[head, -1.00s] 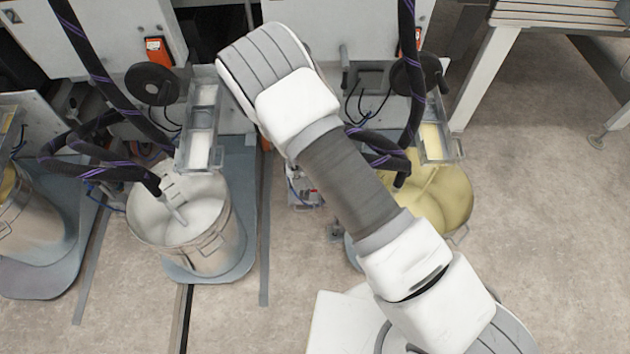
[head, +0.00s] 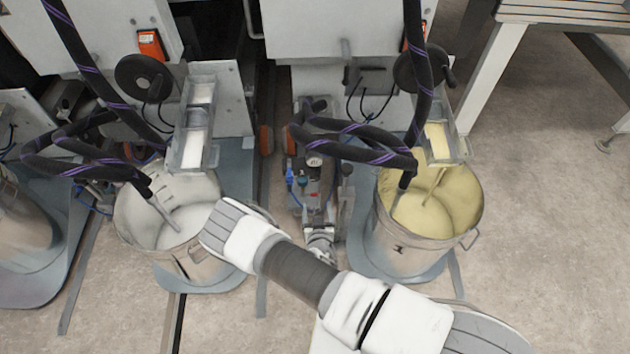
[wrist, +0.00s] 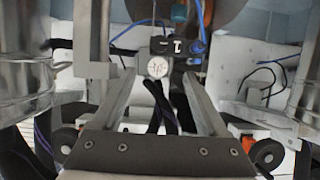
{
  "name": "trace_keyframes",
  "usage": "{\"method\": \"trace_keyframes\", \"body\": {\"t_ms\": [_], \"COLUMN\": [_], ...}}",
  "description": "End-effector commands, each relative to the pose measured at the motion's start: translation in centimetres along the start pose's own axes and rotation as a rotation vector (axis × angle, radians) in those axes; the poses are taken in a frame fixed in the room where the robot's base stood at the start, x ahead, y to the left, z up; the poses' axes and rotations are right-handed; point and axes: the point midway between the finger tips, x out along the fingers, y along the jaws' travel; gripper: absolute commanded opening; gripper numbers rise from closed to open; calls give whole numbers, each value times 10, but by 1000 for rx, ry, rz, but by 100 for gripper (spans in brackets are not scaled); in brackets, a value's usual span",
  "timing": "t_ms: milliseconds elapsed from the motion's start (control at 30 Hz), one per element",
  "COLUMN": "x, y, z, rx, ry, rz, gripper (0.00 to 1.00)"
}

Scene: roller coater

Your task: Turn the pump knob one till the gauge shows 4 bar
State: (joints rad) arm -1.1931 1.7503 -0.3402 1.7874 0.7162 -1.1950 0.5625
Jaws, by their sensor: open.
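A small pump unit (head: 318,185) stands between two buckets in the head view. A round white gauge (head: 314,161) sits on it, and it also shows in the wrist view (wrist: 158,67); its needle is too small to read. A small teal part (head: 302,181), possibly the pump knob, is on the unit; a teal part also shows at the top of the wrist view (wrist: 180,13). My gripper (wrist: 158,76) is open and empty, its fingers pointing towards the unit with the gauge appearing between them. In the head view my gripper (head: 320,238) is at the unit's near side. I see no contact.
A bucket of white liquid (head: 180,225) stands left and a bucket of yellow liquid (head: 425,210) right, close beside the unit. Black hoses (head: 345,128) loop above the unit. Handwheels (head: 140,77) and machine housings stand behind. Floor (head: 540,200) at right is open.

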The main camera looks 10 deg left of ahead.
Motion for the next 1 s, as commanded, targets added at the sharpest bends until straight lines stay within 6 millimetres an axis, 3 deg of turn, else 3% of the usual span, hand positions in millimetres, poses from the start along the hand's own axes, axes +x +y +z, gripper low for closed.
{"method": "trace_keyframes", "body": {"t_ms": [600, 800, 1000], "x": [128, 156, 165], "y": [0, 1, 0], "z": [4, 3, 0], "rx": [1, 1, 0], "ry": [0, -1, -2], "rz": [1, 2, 1], "gripper": [76, 76, 76]}}
